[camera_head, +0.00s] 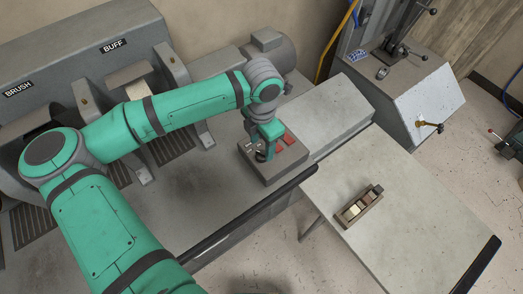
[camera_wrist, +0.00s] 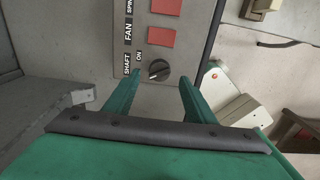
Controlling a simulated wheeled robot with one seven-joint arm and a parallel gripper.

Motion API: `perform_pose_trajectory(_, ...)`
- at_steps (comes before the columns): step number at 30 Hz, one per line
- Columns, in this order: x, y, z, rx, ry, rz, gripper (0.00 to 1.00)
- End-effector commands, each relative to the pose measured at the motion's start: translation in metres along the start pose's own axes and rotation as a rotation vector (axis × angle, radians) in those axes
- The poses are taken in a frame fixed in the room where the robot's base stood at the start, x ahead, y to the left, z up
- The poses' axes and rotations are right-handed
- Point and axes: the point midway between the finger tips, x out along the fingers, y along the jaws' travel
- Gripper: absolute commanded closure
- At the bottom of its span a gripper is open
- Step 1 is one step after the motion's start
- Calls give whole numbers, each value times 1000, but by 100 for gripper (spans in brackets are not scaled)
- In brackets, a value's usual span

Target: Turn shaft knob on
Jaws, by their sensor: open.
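The shaft knob (camera_wrist: 159,70) is a round dark knob on a grey control panel (camera_wrist: 122,45), beside the labels "SHAFT" and "ON" in the wrist view. A light pointer mark shows on its face. My gripper (camera_wrist: 160,82) is open, with one green finger on each side of the knob, and neither finger appears to press on it. In the head view my gripper (camera_head: 265,152) is over the grey control box (camera_head: 272,173), and it hides the knob there.
Two red squares (camera_wrist: 161,37) sit on the panel beside the knob, near the labels "FAN" and "SPIN". A grey table (camera_head: 375,205) with a small block holder (camera_head: 360,208) stands to the right. The machine with "BRUSH" and "BUFF" labels (camera_head: 113,45) stands behind my arm.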

Motion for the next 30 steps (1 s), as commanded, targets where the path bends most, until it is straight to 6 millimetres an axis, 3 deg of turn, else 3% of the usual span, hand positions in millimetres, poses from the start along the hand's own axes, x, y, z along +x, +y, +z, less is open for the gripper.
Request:
perform_pose_trajectory(3, 19, -1, 0, 0, 0, -2, 50)
perform_pose_trajectory(9, 37, 0, 0, -1, 0, -1, 50)
perform_pose_trajectory(20, 42, 1, -1, -3, 0, 0, 50)
perform_pose_trajectory(25, 42, 2, -2, -5, 0, 0, 88)
perform_pose_trajectory(30, 42, 3, -4, -7, 0, 0, 90)
